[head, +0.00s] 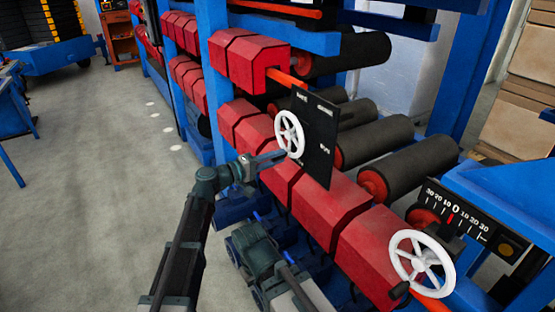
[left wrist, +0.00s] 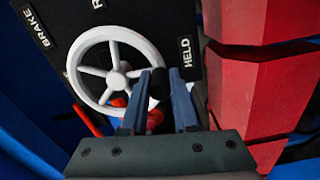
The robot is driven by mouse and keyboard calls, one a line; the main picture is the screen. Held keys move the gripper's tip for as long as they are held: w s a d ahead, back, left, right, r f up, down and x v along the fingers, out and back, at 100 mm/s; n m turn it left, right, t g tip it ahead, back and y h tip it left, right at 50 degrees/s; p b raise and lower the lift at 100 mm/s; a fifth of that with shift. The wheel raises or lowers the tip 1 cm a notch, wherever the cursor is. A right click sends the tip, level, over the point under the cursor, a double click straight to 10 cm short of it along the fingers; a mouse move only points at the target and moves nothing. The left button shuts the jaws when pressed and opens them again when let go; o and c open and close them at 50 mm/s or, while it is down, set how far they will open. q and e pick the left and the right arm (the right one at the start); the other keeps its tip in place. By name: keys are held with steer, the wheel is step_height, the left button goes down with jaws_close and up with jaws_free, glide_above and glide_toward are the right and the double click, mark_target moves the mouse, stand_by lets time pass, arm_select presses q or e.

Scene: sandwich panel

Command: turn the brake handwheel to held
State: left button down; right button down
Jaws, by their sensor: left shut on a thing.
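The brake handwheel (head: 278,130), white and spoked, stands on a black upright panel (head: 320,130). In the left wrist view, the handwheel (left wrist: 77,64) has a BRAKE label (left wrist: 34,27) at its upper left and a HELD label (left wrist: 185,53) to its right. A third label at the top is cut off.
Red angular housings (head: 310,200) run in a row behind and below the panel, with dark rollers (head: 400,145) beyond. Another white handwheel (head: 396,252) stands at lower right, near a scale (head: 455,212). Grey floor (head: 90,190) is clear at left.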

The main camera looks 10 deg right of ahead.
stand_by(0.5)
arm_select(q)
steer(key=c, duration=0.7)
jaws_free()
steer(key=shift+w, duration=0.1)
steer(key=shift+a, duration=0.15)
steer(key=v, duration=1.3)
steer(key=shift+a, duration=0.3)
